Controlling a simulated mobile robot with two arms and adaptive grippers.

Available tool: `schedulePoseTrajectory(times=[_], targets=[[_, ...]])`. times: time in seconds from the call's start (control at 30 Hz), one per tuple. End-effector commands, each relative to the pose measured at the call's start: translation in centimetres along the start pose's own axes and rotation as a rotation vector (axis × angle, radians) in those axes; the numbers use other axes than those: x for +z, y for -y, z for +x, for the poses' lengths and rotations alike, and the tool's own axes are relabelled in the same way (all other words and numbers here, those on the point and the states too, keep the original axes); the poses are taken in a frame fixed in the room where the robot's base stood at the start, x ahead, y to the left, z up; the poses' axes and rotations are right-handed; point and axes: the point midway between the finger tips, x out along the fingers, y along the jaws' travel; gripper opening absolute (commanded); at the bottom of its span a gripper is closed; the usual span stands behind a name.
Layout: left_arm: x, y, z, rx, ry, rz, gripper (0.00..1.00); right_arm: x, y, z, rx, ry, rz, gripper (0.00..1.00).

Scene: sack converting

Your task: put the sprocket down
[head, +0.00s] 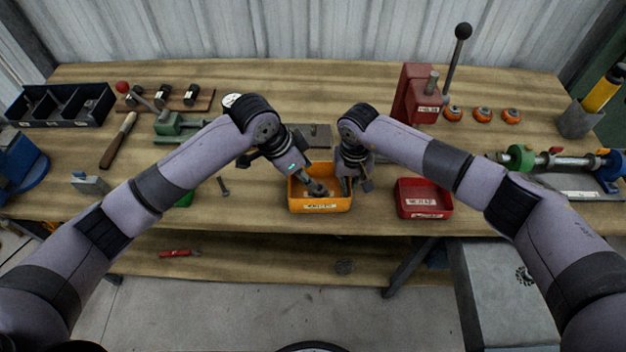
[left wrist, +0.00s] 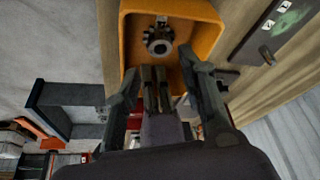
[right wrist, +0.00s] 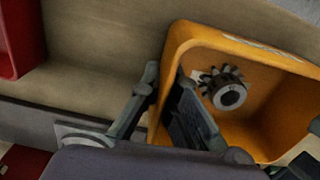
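The sprocket (right wrist: 224,88), a dark toothed wheel with a pale hub ring, lies inside the yellow bin (head: 320,208). It also shows in the left wrist view (left wrist: 159,42), near the bin's far end. My left gripper (head: 318,188) is over the bin; its fingers (left wrist: 165,72) are spread wide with nothing between them, apart from the sprocket. My right gripper (head: 352,186) is at the bin's right wall. In the right wrist view its fingers (right wrist: 167,72) stand close on either side of that wall, one inside and one outside, and appear to pinch it.
A red bin (head: 424,214) stands to the right of the yellow one. A dark flat plate (head: 312,130) lies behind it. A red press (head: 418,95) with a lever is at the back right. A bolt (head: 223,187) lies left of the yellow bin. The bench's front edge is close.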

Motion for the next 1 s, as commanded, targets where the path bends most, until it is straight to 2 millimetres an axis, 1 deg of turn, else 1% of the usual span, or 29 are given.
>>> schedulePoseTrajectory(times=[0.03,0.1,0.23,0.4,0.7,0.73,1.0], targets=[[0.0,0.1,-1.1,-0.002,-0.001,0.001,0.37,0.0,0.1,-0.1,-0.001,-0.001,0.000,0.00],[0.0,0.1,-2.2,-0.003,-0.001,0.002,0.37,0.0,0.1,-0.1,-0.001,-0.001,-0.001,0.00],[0.0,0.0,-3.5,-0.001,0.000,0.000,0.37,0.0,0.1,-0.1,-0.001,-0.001,-0.001,0.00],[0.0,0.0,-4.0,0.000,0.000,0.000,0.37,0.0,0.1,-0.1,-0.001,-0.001,-0.001,0.00],[0.0,0.0,-4.0,0.000,0.000,0.000,0.37,0.0,0.1,-0.1,-0.001,-0.001,0.000,0.00],[0.0,0.0,-4.0,0.000,0.000,0.000,0.37,0.0,0.1,-0.1,-0.001,-0.001,0.000,0.05],[0.0,0.0,-4.0,0.000,0.000,0.000,0.37,0.0,0.0,0.0,-0.001,-0.001,0.000,0.23]])
